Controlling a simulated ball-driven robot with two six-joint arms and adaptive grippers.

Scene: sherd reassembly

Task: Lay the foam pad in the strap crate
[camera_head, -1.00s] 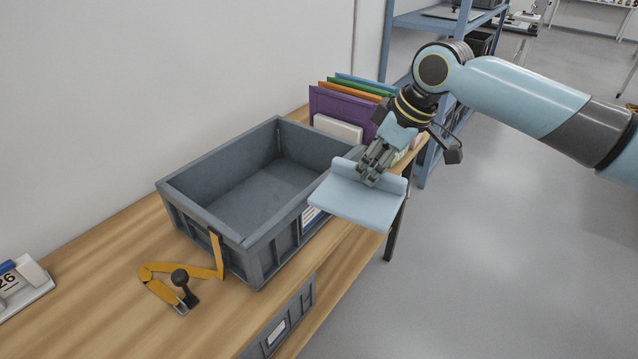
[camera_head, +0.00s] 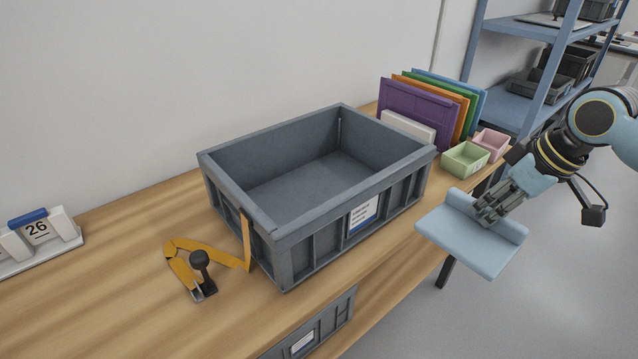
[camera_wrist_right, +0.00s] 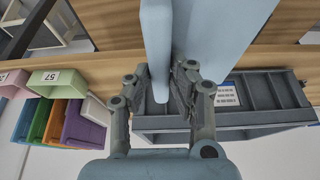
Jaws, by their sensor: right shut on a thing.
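The light blue foam pad (camera_head: 462,236) is a flat slab with a raised ridge along one edge. My right gripper (camera_head: 490,210) is shut on that ridge and holds the pad off the table's front edge, right of the crate. In the right wrist view the pad (camera_wrist_right: 222,25) rises between the fingers (camera_wrist_right: 172,92). The grey strap crate (camera_head: 278,238) stands open on the table and its visible floor is bare. An orange strap (camera_head: 212,254) hangs over its near-left corner and lies on the table with a dark buckle (camera_head: 202,272). My left gripper is not in view.
Behind the crate stand coloured folders (camera_head: 415,108), a green bin (camera_head: 465,160) and a pink bin (camera_head: 492,143). A blue shelf (camera_head: 515,105) stands at the back right.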

